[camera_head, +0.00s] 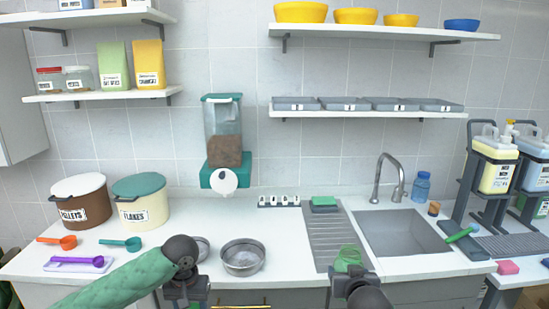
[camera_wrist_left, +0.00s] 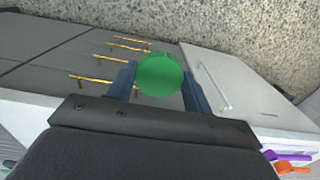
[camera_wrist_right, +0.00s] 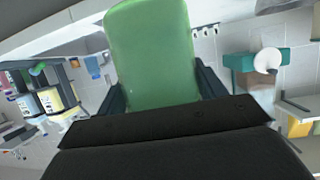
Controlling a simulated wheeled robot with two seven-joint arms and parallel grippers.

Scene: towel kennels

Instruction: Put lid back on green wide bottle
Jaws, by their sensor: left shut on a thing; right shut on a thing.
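The green wide bottle (camera_head: 347,256) is held upright or nearly so in my right gripper (camera_head: 350,278), in front of the drainboard. In the right wrist view the bottle (camera_wrist_right: 150,55) fills the space between the fingers (camera_wrist_right: 157,88). Its mouth is not clear to see. A round green piece, which looks like the lid (camera_wrist_left: 160,74), is between the fingers of my left gripper (camera_wrist_left: 160,88) in the left wrist view. In the head view my left gripper (camera_head: 186,290) is low at the counter's front edge, left of the bottle and apart from it. The lid is mostly hidden there.
Steel bowls (camera_head: 242,257) stand on the counter between the grippers. The sink (camera_head: 400,232) and ribbed drainboard (camera_head: 335,240) with a green sponge (camera_head: 324,202) lie to the right. Tubs (camera_head: 140,203) and scoops (camera_head: 120,243) are at the left. Drawers with gold handles (camera_wrist_left: 105,80) are below.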

